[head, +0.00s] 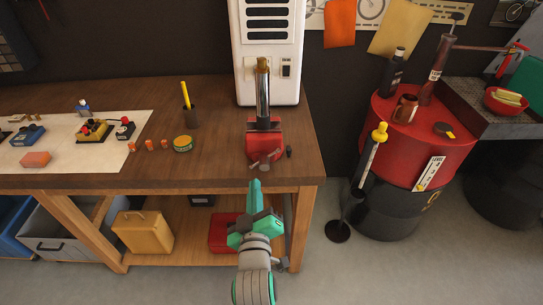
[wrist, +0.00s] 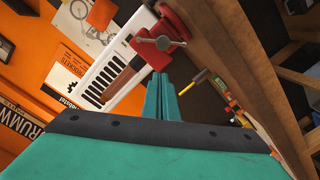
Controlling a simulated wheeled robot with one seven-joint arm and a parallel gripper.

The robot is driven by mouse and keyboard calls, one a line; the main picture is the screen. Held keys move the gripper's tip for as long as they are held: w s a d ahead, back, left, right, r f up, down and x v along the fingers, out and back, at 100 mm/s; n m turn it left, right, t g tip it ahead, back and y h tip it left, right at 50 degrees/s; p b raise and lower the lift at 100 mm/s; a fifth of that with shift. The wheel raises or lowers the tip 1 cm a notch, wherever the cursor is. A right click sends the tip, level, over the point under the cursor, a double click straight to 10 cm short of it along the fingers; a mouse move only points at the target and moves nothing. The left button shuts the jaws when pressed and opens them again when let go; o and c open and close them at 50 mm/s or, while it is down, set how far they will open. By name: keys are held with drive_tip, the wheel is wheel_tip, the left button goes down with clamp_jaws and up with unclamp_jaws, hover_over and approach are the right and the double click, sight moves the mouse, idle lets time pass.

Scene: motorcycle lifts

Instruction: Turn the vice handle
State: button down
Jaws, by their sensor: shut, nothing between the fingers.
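The red vice (head: 266,139) stands at the front edge of the wooden workbench, with an upright dark and silver tube (head: 263,92) in its jaws. Its grey handle (head: 265,162) faces me at the front of the vice. In the wrist view the handle (wrist: 163,42) is a grey bar across a round hub on the red vice (wrist: 172,15). My teal gripper (head: 255,187) is shut and empty, just below and in front of the handle. The fingertips (wrist: 160,78) show beneath the handle in the wrist view, and a small gap seems to separate them.
A small dark object (head: 289,152) is right of the vice. A white cabinet (head: 268,75) is behind. A red drum (head: 425,125) stands at the right; floor lies between it and the bench.

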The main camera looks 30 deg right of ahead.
wheel_tip(320, 180, up, 3)
drive_tip(key=w+d, duration=0.1)
drive_tip(key=d, duration=0.1)
hover_over(264, 162)
drive_tip(key=s+a, duration=0.1)
drive_tip(key=shift+d+f+h, duration=0.4)
drive_tip(key=shift+d+f, duration=0.4)
drive_tip(key=shift+f, duration=0.05)
drive_tip(key=shift+d+f, duration=0.55)
drive_tip(key=shift+f, duration=0.1)
